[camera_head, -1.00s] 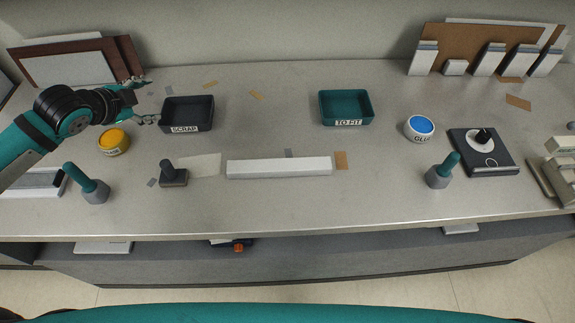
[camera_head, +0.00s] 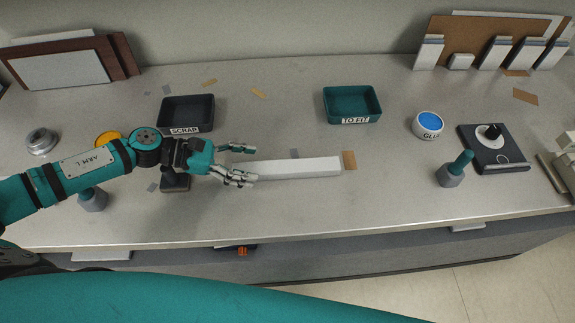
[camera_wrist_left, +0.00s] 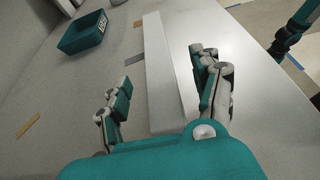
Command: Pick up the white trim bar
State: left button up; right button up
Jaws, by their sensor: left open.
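The white trim bar (camera_head: 295,168) lies flat on the counter in the middle, running left to right in the head view. My left gripper (camera_head: 240,164) is at the bar's left end, with its fingers spread apart and nothing held. In the left wrist view the bar (camera_wrist_left: 165,75) stretches away between the two fingers of the left gripper (camera_wrist_left: 160,95). I cannot tell how high the fingers are above the counter. My right gripper is not in the head view.
The dark SCRAP tray (camera_head: 187,128) is behind my left arm. The teal TO FIT tray (camera_head: 350,119) is behind the bar. A glue pot (camera_head: 428,132), a teal-handled tool (camera_head: 452,177) and a dark square stand (camera_head: 508,160) are at right.

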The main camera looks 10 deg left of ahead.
aim_at(271, 167)
pick_arm(q)
jog(key=p+x, duration=0.1)
jog(key=x, duration=0.1)
jog(key=p+x, duration=0.1)
jog(key=x, duration=0.1)
jog(key=shift+w+d, duration=0.3)
jog(key=shift+w+d+f+p, duration=0.1)
jog(key=shift+d+f+p, duration=0.15)
jog(key=shift+f+p, duration=0.05)
jog(key=shift+c, duration=0.2)
grip_shut()
